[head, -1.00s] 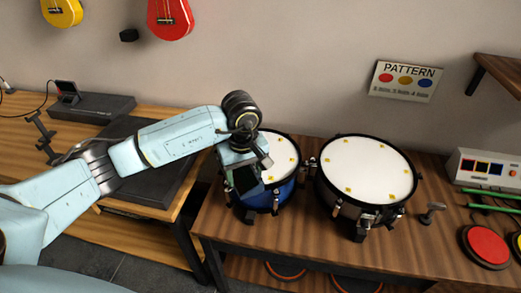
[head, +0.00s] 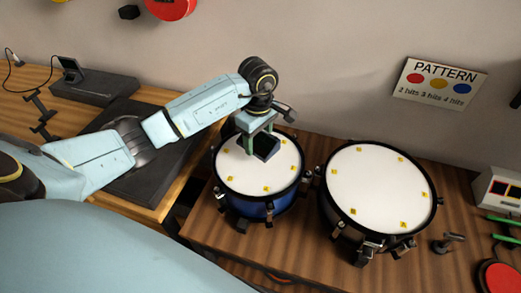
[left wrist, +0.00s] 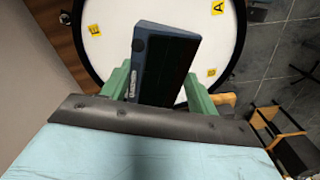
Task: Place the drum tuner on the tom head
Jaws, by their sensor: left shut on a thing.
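The drum tuner (head: 266,147) is a dark, flat box with a black face. My left gripper (head: 258,136) is shut on it, with green fingers on either side, over the white head (head: 236,172) of the smaller blue drum (head: 262,210). The left wrist view shows the tuner (left wrist: 165,65) tilted between the fingers, with the white head (left wrist: 110,45) and its yellow letter tags behind it. I cannot tell whether the tuner touches the head. My right gripper is not in view.
A larger dark drum (head: 378,190) with a white head stands just to the right. A PATTERN sign (head: 436,83) is on the wall. A small metal piece (head: 448,242) and a red pad (head: 500,279) lie further right on the wooden table (head: 300,243).

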